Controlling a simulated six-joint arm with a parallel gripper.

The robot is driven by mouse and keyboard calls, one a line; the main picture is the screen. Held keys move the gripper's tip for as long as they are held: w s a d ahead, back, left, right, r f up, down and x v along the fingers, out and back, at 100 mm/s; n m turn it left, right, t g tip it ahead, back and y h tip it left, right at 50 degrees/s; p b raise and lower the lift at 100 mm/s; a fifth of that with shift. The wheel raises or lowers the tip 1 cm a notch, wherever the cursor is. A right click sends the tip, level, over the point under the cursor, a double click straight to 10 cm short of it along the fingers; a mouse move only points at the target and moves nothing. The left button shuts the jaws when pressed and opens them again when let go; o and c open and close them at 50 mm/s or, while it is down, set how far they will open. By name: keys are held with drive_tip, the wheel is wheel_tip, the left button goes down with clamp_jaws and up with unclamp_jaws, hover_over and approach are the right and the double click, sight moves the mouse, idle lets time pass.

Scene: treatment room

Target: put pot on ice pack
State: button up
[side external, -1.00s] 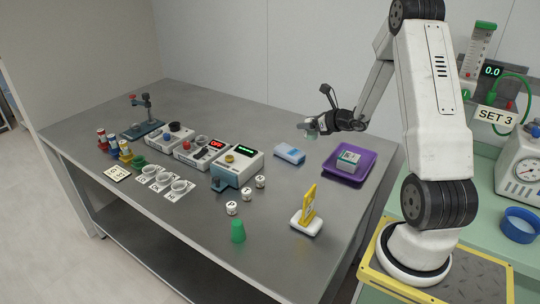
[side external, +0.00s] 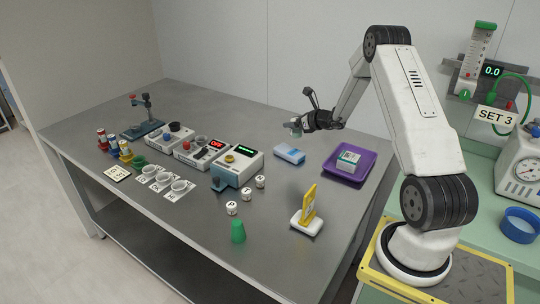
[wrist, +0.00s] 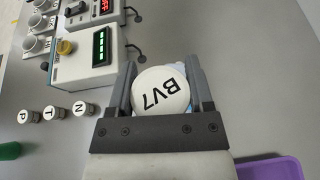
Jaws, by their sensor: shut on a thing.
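My gripper (side external: 294,126) is shut on a small round pot, held above the table. The ice pack (side external: 289,153) is a light blue and white slab lying flat on the table, below my gripper in the side view. In the wrist view the pot hides most of what is beneath it; only a little light blue shows at its edge.
A purple tray (side external: 366,174) with a labelled box (side external: 348,162) is right of the ice pack. A teal-based device with a green display (side external: 237,167) stands to the left.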

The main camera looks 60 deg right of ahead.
drive_tip(key=shift+w+d+f, duration=0.35)
drive_tip(key=shift+w+f, duration=0.2)
drive_tip(key=shift+f, duration=0.25)
drive_tip(key=shift+w+d+f, duration=0.35)
drive_tip(key=shift+w+f, duration=0.2)
drive_tip(key=shift+f, duration=0.3)
drive_tip(key=shift+w+d+f, duration=0.35)
drive_tip(key=shift+w+f, duration=0.2)
drive_tip(key=shift+f, duration=0.25)
drive_tip(key=shift+w+d+f, duration=0.1)
drive_tip(key=shift+f, duration=0.1)
drive_tip(key=shift+w+f, duration=0.1)
drive_tip(key=shift+f, duration=1.5)
drive_tip(key=shift+f, duration=0.2)
drive_tip(key=o, duration=1.3)
drive_tip(key=shift+c, duration=0.2)
drive_tip(key=shift+r, duration=0.15)
